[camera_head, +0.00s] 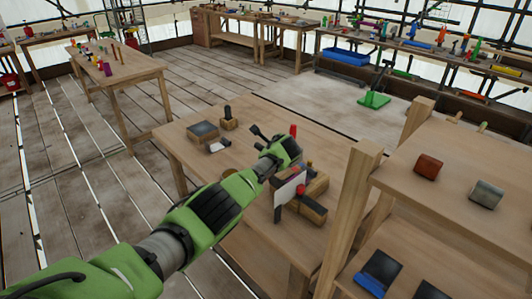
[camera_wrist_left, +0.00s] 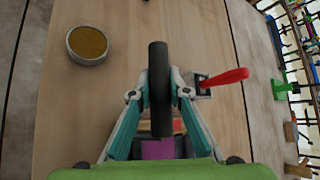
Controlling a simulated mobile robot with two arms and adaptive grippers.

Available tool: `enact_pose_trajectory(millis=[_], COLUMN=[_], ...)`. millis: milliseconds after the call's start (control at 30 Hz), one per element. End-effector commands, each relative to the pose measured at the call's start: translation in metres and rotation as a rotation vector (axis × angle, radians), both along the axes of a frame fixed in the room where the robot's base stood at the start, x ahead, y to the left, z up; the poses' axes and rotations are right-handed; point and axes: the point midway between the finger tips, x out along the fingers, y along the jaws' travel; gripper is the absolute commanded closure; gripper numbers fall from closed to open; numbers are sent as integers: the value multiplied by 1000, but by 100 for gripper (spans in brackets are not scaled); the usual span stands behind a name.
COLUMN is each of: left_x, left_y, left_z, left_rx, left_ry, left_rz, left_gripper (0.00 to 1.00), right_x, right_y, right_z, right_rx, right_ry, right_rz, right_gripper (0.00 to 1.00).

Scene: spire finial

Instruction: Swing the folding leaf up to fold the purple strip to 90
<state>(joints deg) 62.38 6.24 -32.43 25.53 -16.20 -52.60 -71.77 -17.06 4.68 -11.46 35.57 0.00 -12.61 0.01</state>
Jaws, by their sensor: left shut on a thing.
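My left gripper (camera_head: 278,150) reaches over the workbench to the folding tool. In the left wrist view its teal fingers (camera_wrist_left: 160,90) are shut on a dark upright bar (camera_wrist_left: 158,60), which looks like the folding leaf's handle. The purple strip (camera_wrist_left: 158,149) shows as a small patch below the bar, between the fingers. Most of the strip and the leaf itself are hidden by the gripper, so I cannot tell the fold angle. A red lever (camera_wrist_left: 225,77) stands just right of the fingers. My right gripper is not in view.
A round tin with yellowish contents (camera_wrist_left: 87,44) sits left of the bar on the bench. A dark-topped box (camera_head: 203,131) and a small block with a black knob (camera_head: 228,120) stand farther back on the workbench (camera_head: 185,155). A wooden post and shelf (camera_head: 358,190) rise to the right.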

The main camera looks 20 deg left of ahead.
Motion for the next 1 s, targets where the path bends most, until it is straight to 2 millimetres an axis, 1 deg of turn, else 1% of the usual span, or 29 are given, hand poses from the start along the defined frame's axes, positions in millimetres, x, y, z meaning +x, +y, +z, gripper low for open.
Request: enact_pose_trajectory(millis=[33,533,567,600,633,1000], left_x=[4,5,5,5,4,2], left_y=[-2,-2,-2,-2,-2,-1], left_z=[6,7,7,7,7,3], left_rx=[0,0,0,0,0,-1], left_ry=[-14,-17,-17,-17,-16,-7], left_rz=[-7,-8,-8,-8,-7,-4], left_gripper=[100,100,81,70,66,66], right_x=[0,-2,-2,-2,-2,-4], right_y=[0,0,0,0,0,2], right_z=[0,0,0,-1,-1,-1], right_rx=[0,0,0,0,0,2], right_ry=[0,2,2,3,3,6], right_rz=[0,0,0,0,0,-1], right_gripper=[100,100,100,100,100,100])
